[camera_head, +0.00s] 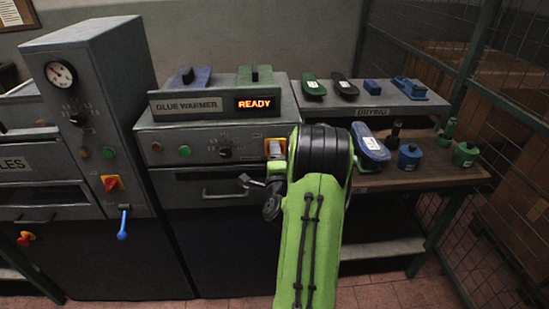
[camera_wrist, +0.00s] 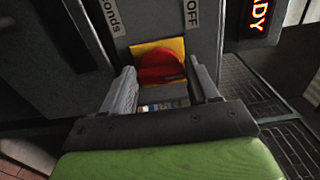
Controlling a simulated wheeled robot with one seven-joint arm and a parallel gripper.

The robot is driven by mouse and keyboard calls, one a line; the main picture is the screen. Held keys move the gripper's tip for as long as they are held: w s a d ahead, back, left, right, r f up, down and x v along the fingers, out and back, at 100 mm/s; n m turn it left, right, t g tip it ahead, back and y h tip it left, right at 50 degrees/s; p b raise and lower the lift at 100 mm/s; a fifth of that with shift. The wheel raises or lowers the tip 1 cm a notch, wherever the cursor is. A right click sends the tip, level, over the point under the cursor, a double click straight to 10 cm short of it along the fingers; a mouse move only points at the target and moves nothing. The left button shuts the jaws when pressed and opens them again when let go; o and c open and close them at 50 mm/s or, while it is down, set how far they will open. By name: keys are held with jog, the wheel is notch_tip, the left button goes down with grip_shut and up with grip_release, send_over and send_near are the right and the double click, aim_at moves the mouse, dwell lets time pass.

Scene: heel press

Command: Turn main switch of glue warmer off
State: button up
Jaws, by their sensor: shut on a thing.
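The glue warmer (camera_head: 186,106) stands in the middle of the head view, with its display (camera_head: 258,103) lit and reading READY. Its main switch is a red knob (camera_wrist: 158,66) on a yellow plate (camera_wrist: 174,43); the plate also shows at the right of the panel in the head view (camera_head: 274,146). My gripper (camera_wrist: 162,77) is at the switch, one finger on each side of the red knob, shut on it. An OFF label (camera_wrist: 191,13) shows just above the plate in the wrist view. The knob's exact angle is hard to tell, and my arm covers part of this area in the head view.
A grey cabinet (camera_head: 88,90) with a gauge, a red switch and a blue lever stands at the left. At the right, a shelf (camera_head: 385,104) and wooden bench (camera_head: 425,178) hold shoe parts and bottles. A mesh fence (camera_head: 500,120) bounds the right side.

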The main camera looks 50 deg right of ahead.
jog(key=n+b, duration=0.1)
jog(key=n, duration=0.2)
jog(key=n+b, duration=0.1)
jog(key=n, duration=0.2)
jog(key=n+b, duration=0.1)
jog(key=n, duration=0.2)
jog(key=shift+s+f+b, duration=0.1)
jog(key=shift+f+b, duration=0.2)
jog(key=shift+f, duration=0.1)
jog(key=o, duration=1.1)
jog(key=shift+r, duration=0.1)
jog(key=shift+c, duration=0.2)
